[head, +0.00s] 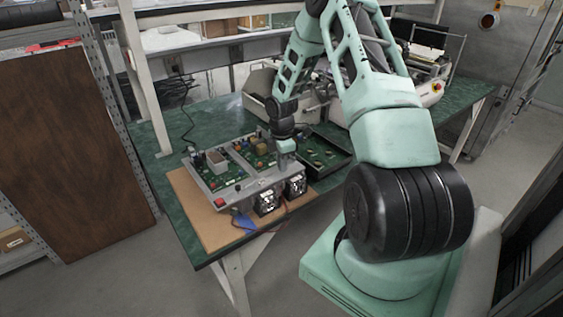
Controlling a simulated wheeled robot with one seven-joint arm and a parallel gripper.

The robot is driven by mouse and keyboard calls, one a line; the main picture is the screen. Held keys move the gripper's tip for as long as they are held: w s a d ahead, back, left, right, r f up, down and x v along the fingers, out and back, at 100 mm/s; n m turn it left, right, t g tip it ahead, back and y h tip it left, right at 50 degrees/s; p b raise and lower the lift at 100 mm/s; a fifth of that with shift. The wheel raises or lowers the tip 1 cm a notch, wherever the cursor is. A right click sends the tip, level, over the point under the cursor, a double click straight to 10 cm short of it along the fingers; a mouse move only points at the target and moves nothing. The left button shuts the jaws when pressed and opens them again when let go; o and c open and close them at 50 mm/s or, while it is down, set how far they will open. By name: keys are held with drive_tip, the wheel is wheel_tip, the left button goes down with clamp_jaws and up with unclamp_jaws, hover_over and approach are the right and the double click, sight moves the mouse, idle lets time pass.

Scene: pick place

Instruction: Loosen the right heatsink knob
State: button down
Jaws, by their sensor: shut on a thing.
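A grey fixture frame (228,199) holding green circuit boards (221,181) stands on the green workbench. Two dark fan-like heatsink blocks, a left one (267,203) and a right one (296,185), sit at its front edge. My gripper (287,160) reaches down onto the right part of the frame, just behind the right block. It is small in this view and its fingers are hard to make out. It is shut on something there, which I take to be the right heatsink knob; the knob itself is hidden.
A brown board (187,196) lies under the frame. A dark tray with boards (323,156) lies right of my gripper. A red button (220,203) and red and blue leads are at the front. Bench posts (148,90) rise behind left. Bare green bench (211,117) lies behind the frame.

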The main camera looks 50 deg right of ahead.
drive_tip(key=c, duration=1.4)
unclamp_jaws()
drive_tip(key=shift+o, duration=0.2)
wheel_tip(320, 180, up, 17)
drive_tip(key=b, duration=0.1)
drive_tip(key=shift+r+b, duration=0.15)
drive_tip(key=shift+b, duration=0.2)
